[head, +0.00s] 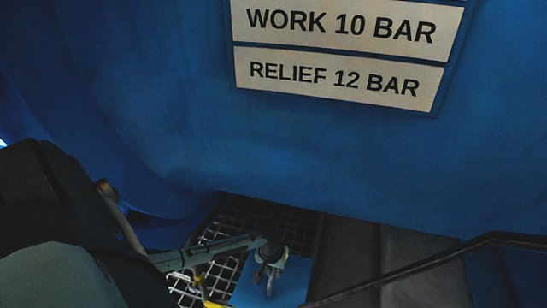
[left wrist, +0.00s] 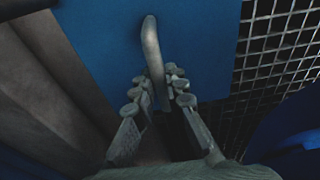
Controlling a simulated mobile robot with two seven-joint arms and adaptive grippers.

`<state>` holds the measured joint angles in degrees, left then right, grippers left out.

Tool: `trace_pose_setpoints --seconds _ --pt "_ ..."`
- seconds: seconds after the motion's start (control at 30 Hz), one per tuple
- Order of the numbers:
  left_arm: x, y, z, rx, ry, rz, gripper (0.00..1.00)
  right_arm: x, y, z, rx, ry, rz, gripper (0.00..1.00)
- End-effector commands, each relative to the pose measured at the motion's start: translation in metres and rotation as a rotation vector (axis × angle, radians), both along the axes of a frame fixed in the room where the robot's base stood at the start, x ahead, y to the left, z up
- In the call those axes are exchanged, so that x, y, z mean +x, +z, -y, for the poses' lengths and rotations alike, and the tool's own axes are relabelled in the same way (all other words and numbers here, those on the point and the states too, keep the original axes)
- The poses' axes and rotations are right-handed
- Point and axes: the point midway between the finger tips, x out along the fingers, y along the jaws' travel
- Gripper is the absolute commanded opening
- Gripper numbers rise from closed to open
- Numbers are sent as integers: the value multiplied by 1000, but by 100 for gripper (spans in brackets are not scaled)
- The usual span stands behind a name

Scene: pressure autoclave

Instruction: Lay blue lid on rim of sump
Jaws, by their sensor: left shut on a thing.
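The blue lid (head: 291,281) is a flat blue plate at the bottom of the head view, partly cut off by the picture edge. It also fills the upper middle of the left wrist view (left wrist: 195,45). A grey bar handle (left wrist: 152,48) stands up from it. My left gripper (head: 271,262) is shut on this handle, with its fingers on both sides of it in the left wrist view (left wrist: 158,88). The lid is over or beside a metal grating (head: 258,214); I cannot tell its height above it. I cannot make out the sump or its rim. My right gripper is not in view.
A large blue wall (head: 340,160) with pressure signs (head: 340,77) rises behind. A dark bar (head: 420,265) crosses the lower right. Dark brown panels (head: 345,250) lie right of the grating. A yellow piece (head: 203,288) shows at the lower left of the lid.

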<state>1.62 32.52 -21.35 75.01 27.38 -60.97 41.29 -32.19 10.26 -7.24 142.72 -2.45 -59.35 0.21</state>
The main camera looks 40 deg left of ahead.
Motion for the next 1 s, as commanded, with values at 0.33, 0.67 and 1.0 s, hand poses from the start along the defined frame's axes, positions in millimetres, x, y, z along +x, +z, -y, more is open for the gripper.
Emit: trace_pose_setpoints --seconds 0.33,0.67,1.0 --pt "2 2 0 0 1 5 0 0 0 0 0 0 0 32" --pt "2 3 1 -1 1 5 0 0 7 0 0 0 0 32" --pt "2 2 0 -1 1 5 0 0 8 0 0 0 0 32"
